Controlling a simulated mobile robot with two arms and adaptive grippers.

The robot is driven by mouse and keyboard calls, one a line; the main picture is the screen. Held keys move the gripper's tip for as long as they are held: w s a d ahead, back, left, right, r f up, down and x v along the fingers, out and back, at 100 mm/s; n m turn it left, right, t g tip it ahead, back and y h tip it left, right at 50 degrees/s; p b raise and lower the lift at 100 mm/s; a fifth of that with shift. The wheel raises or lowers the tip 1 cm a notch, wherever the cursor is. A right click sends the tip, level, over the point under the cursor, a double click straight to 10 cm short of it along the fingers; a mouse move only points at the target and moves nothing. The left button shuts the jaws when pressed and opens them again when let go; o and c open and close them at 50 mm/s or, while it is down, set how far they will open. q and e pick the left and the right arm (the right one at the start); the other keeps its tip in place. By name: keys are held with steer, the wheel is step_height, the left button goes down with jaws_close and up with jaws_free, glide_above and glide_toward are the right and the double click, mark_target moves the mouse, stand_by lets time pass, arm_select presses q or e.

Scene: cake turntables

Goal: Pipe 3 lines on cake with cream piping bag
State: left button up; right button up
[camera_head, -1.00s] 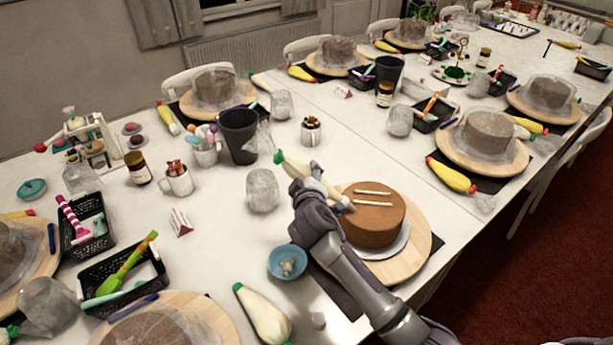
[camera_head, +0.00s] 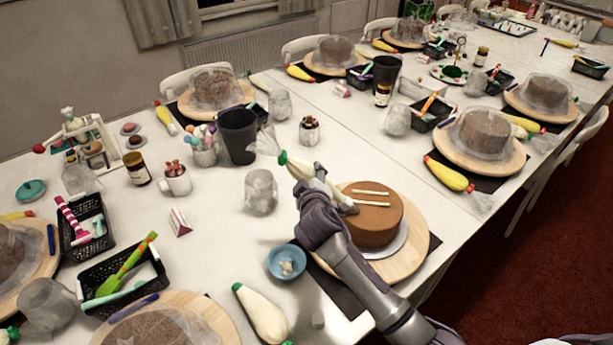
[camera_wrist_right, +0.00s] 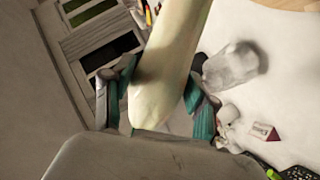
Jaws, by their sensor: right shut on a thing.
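My right gripper (camera_head: 326,192) is shut on the cream piping bag (camera_head: 302,171), a pale bag with a green band and a clear, frilled end. In the right wrist view the bag (camera_wrist_right: 168,62) runs between the two teal-padded fingers. The brown cake (camera_head: 370,225) stands on a round wooden board (camera_head: 416,252), right of the gripper. Two short, parallel cream lines (camera_head: 371,192) lie on its top. The bag's lower end is at the cake's left top edge, partly hidden by the gripper; I cannot tell whether it touches. My left gripper is not in view.
A blue bowl (camera_head: 286,262) and a second pale piping bag (camera_head: 262,313) lie near my right arm. A crumpled clear cup (camera_head: 261,192) and a dark tumbler (camera_head: 238,136) stand to the left. Several wrapped cakes on boards line the table.

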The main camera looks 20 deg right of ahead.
steer(key=shift+s+d+p, duration=0.55)
steer(key=shift+d, duration=0.85)
steer(key=shift+s+d+p, duration=0.55)
steer(key=shift+s+d, duration=0.05)
steer(key=shift+d, duration=0.8)
steer(key=shift+s+d+p, duration=0.55)
steer(key=shift+d, duration=0.85)
steer(key=o, duration=0.4)
steer(key=shift+r, duration=0.15)
steer(key=shift+r+p, duration=1.95)
steer(key=shift+p, duration=0.05)
